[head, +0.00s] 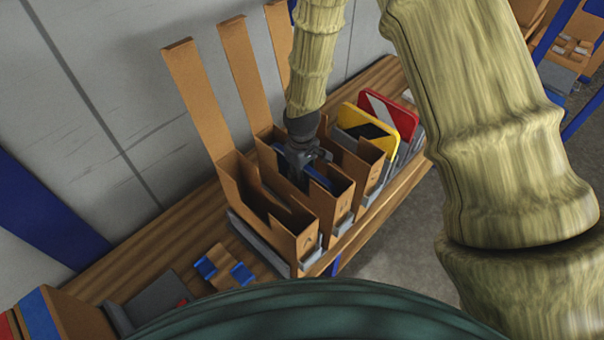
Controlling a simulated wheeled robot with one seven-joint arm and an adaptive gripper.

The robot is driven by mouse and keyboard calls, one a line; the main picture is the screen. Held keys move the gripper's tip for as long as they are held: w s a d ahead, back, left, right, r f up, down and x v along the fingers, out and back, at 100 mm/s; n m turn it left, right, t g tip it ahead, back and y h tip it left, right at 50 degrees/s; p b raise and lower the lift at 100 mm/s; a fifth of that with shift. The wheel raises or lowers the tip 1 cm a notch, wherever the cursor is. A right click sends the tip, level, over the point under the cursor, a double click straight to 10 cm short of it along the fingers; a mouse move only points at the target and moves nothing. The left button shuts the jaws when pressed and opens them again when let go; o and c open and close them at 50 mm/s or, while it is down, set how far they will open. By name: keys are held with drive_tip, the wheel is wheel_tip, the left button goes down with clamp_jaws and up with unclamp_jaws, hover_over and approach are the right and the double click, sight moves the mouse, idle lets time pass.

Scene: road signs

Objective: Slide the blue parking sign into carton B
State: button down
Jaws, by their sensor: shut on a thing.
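Three brown cartons with tall upright back flaps stand in a row on the wooden bench: a near carton (303,243), a middle carton (342,203) and a far carton (372,165). Their front letters are too small to read surely. My gripper (306,166) points down at the middle carton and is shut on the blue parking sign (318,179). Only a blue strip of the sign shows, between the middle carton's walls. Its lower part is hidden by the carton, and I cannot tell whether it touches the bottom.
A yellow sign (357,117) and a red sign (403,121) stand in grey holders beyond the far carton. A blue and brown item (225,267) lies on the bench (190,243) left of the near carton. A grey wall (110,100) rises behind.

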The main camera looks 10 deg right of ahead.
drive_tip(key=shift+f, duration=0.5)
idle(0.4)
drive_tip(key=c, duration=1.3)
unclamp_jaws()
drive_tip(key=shift+o, duration=0.2)
drive_tip(key=shift+r, duration=6.05)
